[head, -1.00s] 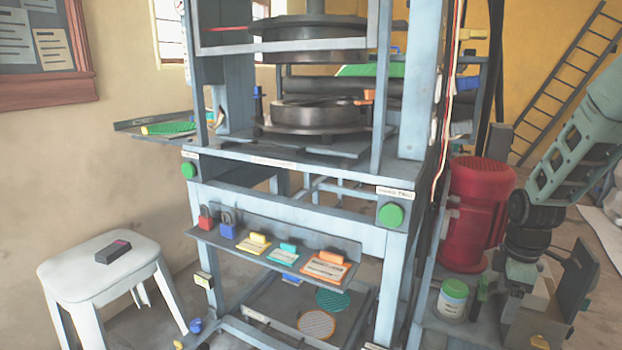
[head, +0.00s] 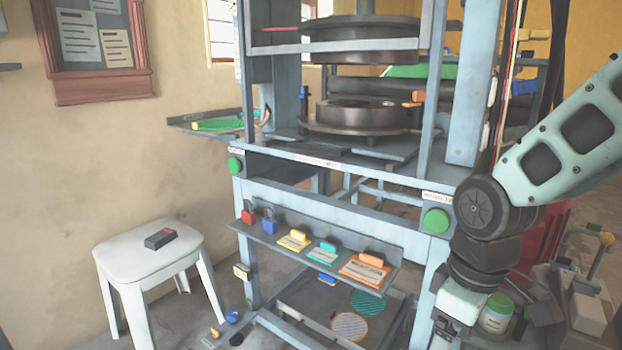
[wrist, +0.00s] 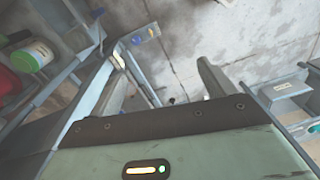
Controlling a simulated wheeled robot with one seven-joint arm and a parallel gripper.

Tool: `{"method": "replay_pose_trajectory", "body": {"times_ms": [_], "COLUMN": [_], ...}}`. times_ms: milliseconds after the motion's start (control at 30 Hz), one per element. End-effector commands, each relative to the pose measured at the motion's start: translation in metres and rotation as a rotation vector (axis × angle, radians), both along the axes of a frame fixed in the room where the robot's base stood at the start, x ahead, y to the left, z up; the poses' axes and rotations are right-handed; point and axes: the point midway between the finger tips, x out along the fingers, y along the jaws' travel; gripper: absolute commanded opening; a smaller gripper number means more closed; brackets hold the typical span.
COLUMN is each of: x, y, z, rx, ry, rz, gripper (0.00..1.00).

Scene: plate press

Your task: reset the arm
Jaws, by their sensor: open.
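My arm enters the head view from the right edge and bends downward at a dark round joint. My gripper (head: 450,322) hangs at the lower right, in front of the press's right post. Its fingers are mostly cut off or hidden there. In the wrist view its pale green housing with a small lit strip fills the bottom, and a grey finger-like part (wrist: 214,82) reaches out beyond the dark edge. The jaws are open, and I see nothing held between them.
The blue-grey press frame (head: 330,208) stands close on the left of my gripper, with colored tags on its shelf. A green-lidded jar (head: 496,314) and a partly hidden red machine (head: 548,238) are at right. A white stool (head: 150,258) stands at left.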

Motion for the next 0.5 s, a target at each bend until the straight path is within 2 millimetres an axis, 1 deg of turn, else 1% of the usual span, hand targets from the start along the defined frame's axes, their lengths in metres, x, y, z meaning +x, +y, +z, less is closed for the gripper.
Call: {"method": "replay_pose_trajectory", "body": {"times_ms": [33, 100, 200, 400, 433, 500], "x": [-0.019, -0.042, -0.072, -0.125, -0.123, -0.121], "y": [0.017, 0.032, 0.048, 0.065, 0.064, 0.064], "z": [0.005, 0.01, 0.015, 0.02, 0.031, 0.044], "rx": [-0.001, -0.001, -0.005, -0.013, -0.013, -0.013], "ry": [-0.001, 0.003, 0.006, 0.009, 0.011, 0.013], "rz": [0.0, -0.02, -0.042, -0.083, -0.092, -0.094], "gripper": [0.82, 0.82, 0.82, 0.82, 0.82, 0.82]}}
